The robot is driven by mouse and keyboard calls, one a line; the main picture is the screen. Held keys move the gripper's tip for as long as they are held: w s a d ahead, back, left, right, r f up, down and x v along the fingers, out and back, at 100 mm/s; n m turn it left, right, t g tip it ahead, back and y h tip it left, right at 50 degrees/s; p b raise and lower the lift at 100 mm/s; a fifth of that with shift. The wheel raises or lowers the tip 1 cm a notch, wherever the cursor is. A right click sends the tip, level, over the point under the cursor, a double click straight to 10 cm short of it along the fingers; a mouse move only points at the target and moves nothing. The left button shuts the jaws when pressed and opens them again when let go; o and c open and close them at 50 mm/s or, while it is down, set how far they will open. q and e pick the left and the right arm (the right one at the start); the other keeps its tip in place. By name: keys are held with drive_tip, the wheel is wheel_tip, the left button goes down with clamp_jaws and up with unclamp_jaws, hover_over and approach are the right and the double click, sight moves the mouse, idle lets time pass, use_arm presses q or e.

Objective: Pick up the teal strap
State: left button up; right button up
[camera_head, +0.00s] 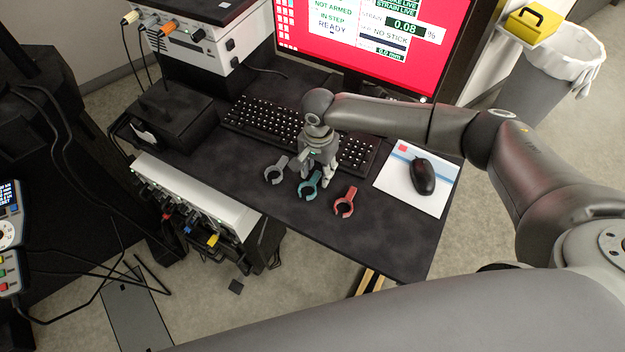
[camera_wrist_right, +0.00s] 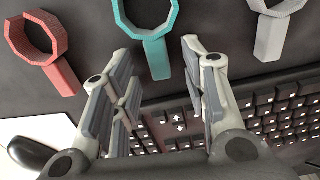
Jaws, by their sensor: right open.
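The teal strap (camera_head: 309,185) lies on the dark desk, a ring with a short straight tail, between a grey strap and a red strap. In the right wrist view the teal strap (camera_wrist_right: 157,50) has its ring at the top, and its tail points down into the gap between my fingers. My right gripper (camera_head: 318,182) is over the tail end of the teal strap with its fingers pointing down. The right gripper (camera_wrist_right: 157,58) is open, with a finger on each side of the tail. I cannot tell its exact height above the desk. My left gripper is not in view.
The grey strap (camera_head: 275,171) lies to the left and the red strap (camera_head: 345,203) to the right. A black keyboard (camera_head: 262,120) is behind the straps. A mouse (camera_head: 422,176) sits on a white pad (camera_head: 398,185) at the right. The desk's front (camera_head: 330,235) is clear.

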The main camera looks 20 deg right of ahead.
drive_tip(key=shift+f, duration=0.2)
drive_tip(key=c, duration=0.8)
drive_tip(key=shift+r, duration=0.15)
